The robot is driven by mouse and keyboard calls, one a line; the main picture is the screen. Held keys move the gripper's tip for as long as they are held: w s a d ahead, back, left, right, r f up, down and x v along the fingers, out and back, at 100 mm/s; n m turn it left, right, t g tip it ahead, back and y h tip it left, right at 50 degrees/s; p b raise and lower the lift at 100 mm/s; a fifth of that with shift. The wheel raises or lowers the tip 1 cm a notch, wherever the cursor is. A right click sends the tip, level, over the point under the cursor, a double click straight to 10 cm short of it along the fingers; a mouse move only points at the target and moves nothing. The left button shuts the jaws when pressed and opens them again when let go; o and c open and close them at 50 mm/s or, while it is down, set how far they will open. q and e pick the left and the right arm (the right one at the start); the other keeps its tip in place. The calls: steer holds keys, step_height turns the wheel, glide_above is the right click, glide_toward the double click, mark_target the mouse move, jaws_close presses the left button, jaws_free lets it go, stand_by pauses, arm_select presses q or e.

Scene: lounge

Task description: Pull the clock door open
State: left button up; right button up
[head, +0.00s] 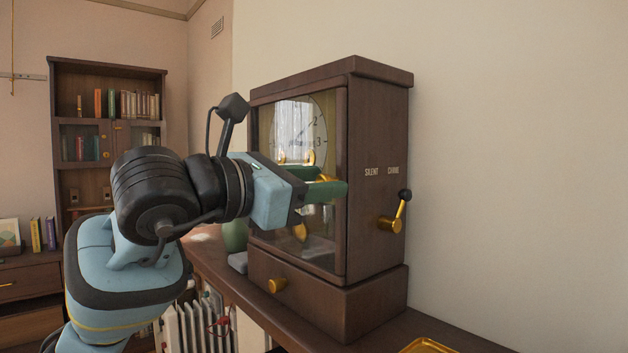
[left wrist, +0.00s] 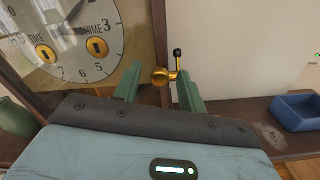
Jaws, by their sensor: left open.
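The dark wooden clock (head: 378,150) stands on a wooden shelf against the wall. Its glazed front door (head: 341,235) appears closed flush with the case, with the dial (head: 318,120) behind the glass. My left gripper (head: 330,181) is open in front of the door's right side, its green fingers empty; whether they touch the door is unclear. In the left wrist view the fingers (left wrist: 158,72) point toward the door's right edge, with a brass crank (left wrist: 165,76) with a black knob showing between them. That crank (head: 392,221) is on the clock's right side. My right gripper is out of view.
A brass knob (head: 277,285) sticks out from the clock's base below my gripper. A green vase (head: 235,236) stands left of the clock. A gold tray (head: 427,346) and a blue tray (left wrist: 297,111) lie to the right. A bookcase (head: 108,100) stands at the back left.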

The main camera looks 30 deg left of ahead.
arm_select(q)
jaws_close()
